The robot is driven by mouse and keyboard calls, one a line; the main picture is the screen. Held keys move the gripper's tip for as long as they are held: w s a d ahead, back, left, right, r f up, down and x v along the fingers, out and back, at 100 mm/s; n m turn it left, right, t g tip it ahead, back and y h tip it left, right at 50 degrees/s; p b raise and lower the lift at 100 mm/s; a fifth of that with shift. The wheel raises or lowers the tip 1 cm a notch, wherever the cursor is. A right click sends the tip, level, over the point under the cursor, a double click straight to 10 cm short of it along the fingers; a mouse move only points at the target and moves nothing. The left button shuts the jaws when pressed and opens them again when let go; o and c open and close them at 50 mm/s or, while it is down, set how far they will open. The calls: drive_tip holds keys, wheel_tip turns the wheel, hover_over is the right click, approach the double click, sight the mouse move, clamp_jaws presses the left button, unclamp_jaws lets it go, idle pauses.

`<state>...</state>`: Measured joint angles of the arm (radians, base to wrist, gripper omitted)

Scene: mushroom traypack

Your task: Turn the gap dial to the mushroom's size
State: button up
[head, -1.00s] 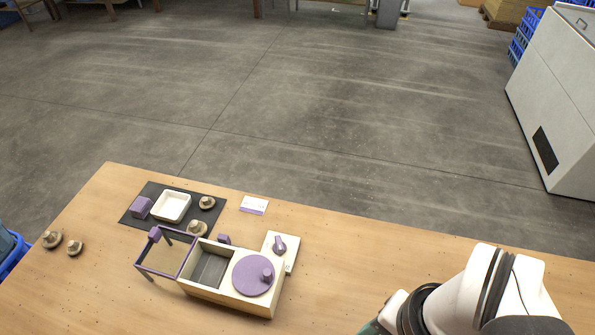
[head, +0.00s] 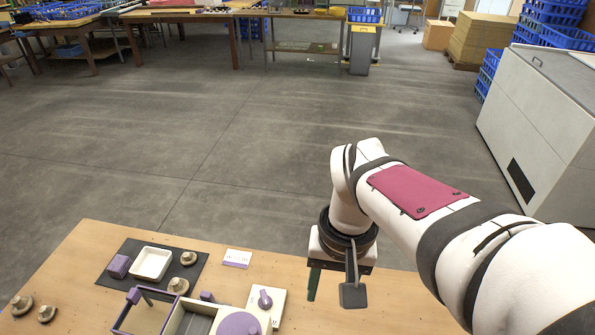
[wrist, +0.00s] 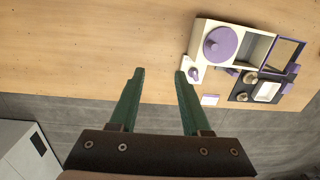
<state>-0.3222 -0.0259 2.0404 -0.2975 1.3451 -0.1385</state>
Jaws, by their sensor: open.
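A white plate (head: 276,303) with a small purple pointer knob (head: 264,299) sits right of the box; the knob also shows in the wrist view (wrist: 195,72). A larger purple disc (head: 238,326) with its own knob lies on the cream box (head: 172,322). I cannot tell for sure which is the gap dial. One mushroom (head: 188,258) is on the dark mat (head: 202,265) and another (head: 178,286) at its front edge. My gripper (head: 333,287) is open and empty, right of the plate and apart from it. Its fingers (wrist: 159,74) show in the wrist view.
A white tray (head: 136,275) and purple block (head: 118,266) are on the mat. A card (head: 237,258) lies behind the plate. Two mushrooms (head: 22,304) (head: 46,314) sit at the left. A purple frame (head: 124,320) adjoins the box. The table ends behind these things.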

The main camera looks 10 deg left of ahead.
drive_tip(key=w+a+f+n, duration=0.2)
drive_tip(key=w+a+n, duration=0.1)
drive_tip(key=w+a, duration=0.25)
drive_tip(key=n, duration=0.2)
approach(264, 296)
drive_tip(key=shift+h, duration=0.4)
drive_tip(key=f, duration=0.8)
drive_tip(key=shift+s+a+f, duration=0.15)
drive_tip(key=shift+a+f, duration=0.1)
drive_tip(key=shift+a, duration=0.05)
clamp_jaws()
